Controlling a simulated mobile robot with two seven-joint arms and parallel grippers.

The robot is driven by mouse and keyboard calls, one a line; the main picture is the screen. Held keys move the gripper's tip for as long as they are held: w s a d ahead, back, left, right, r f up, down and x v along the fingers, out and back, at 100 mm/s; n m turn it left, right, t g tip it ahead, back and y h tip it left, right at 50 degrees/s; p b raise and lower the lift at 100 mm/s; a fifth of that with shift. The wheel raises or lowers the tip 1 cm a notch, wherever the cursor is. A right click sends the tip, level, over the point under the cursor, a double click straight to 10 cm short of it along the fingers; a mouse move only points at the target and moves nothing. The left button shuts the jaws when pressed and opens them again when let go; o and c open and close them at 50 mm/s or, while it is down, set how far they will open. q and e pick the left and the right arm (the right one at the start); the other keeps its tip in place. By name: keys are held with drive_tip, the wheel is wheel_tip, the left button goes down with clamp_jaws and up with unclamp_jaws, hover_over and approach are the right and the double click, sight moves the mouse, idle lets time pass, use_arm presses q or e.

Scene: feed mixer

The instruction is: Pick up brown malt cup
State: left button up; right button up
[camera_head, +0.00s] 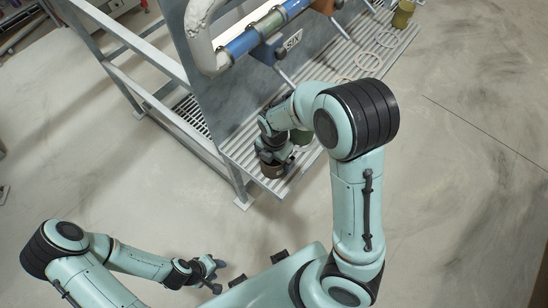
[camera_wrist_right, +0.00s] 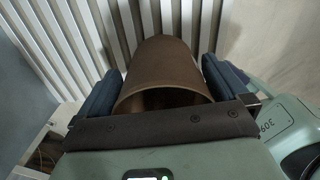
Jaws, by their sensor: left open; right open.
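The brown malt cup (camera_wrist_right: 165,65) is in the right wrist view, between the two blue finger pads of my right gripper (camera_wrist_right: 163,85). The gripper is open, with one finger on each side of the cup. The cup's near rim faces the wrist, and its inside is dark. In the head view the brown cup (camera_head: 272,171) shows at the near end of the slatted shelf, partly hidden under my right gripper (camera_head: 275,158). My left gripper (camera_head: 214,274) is open and empty, low over the floor at the lower left.
The slatted metal shelf (camera_head: 240,152) runs along a grey metal panel (camera_head: 235,100). Pale rings (camera_head: 369,61) lie along it. An olive cup (camera_head: 403,14) stands at the far end, and another green cup (camera_head: 301,137) is partly hidden behind my right arm. Open floor lies right of the shelf.

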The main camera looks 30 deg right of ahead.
drive_tip(key=shift+r, duration=0.1)
drive_tip(key=c, duration=0.8)
drive_tip(key=shift+r, duration=0.1)
